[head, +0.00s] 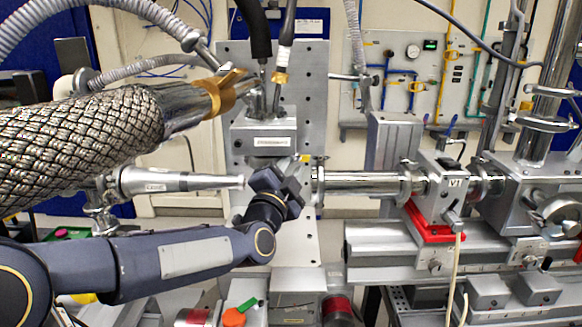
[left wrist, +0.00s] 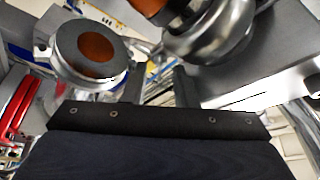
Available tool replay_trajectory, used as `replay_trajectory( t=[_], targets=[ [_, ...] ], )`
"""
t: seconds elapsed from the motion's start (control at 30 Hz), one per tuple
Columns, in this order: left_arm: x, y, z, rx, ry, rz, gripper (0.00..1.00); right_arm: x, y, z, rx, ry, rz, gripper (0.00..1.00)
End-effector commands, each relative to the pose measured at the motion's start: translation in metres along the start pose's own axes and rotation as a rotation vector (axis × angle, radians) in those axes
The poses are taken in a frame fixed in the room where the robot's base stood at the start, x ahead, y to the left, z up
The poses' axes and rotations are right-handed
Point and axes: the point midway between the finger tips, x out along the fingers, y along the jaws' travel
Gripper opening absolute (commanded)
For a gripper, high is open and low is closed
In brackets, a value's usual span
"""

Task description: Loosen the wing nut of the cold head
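The cold head (head: 263,137) is a grey metal block with a white label, in front of a perforated upright plate in the head view. A brass clamp (head: 228,92) joins the braided hose to metal piping above and left of it. I cannot clearly make out the wing nut in either view. My left gripper (head: 283,178) is just below the cold head, its fingertips hard to see in the head view. In the left wrist view its two dark fingers (left wrist: 159,85) stand apart, with no object visibly held between them. My right gripper is not in view.
A thick braided hose (head: 80,145) crosses above my left arm. A horizontal steel beam pipe (head: 365,183) runs right to the V1 valve (head: 447,185). In the left wrist view a round part with an orange centre (left wrist: 95,47) and a chrome part (left wrist: 212,38) are close by.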

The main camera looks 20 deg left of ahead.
Motion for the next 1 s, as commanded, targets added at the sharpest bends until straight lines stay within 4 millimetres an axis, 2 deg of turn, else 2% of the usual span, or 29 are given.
replay_trajectory(
  t=[0.13, 0.33, 1.0],
  targets=[
    [-0.0002, 0.0003, 0.0, 0.0, 0.0, 0.0, 0.25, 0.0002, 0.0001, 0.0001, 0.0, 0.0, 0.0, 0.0],
    [-0.0004, 0.0003, 0.0, 0.0, 0.0, 0.001, 0.01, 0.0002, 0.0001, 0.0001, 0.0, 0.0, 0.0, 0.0],
    [-0.001, 0.0023, 0.0006, -0.022, 0.001, -0.008, 0.0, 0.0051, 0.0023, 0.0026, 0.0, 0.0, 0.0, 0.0]
  ],
)
